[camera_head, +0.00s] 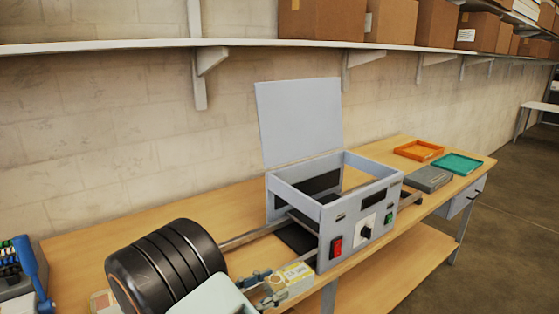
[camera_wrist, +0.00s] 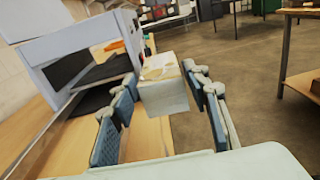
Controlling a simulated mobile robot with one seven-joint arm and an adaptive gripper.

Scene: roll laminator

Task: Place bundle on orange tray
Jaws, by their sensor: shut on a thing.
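The bundle (camera_head: 293,277) is a small pale block with a yellowish top, held at the end of my gripper (camera_head: 272,283) in front of the laminator. In the wrist view the bundle (camera_wrist: 163,92) sits between the two blue-padded fingers of my gripper (camera_wrist: 160,82), which is shut on it. The orange tray (camera_head: 418,151) lies flat at the far right end of the workbench, well away from my gripper. No object shows in it.
The laminator (camera_head: 360,225), its lid up, stands on the workbench between my gripper and the orange tray. A wall shelf (camera_head: 240,43) with cardboard boxes runs above.

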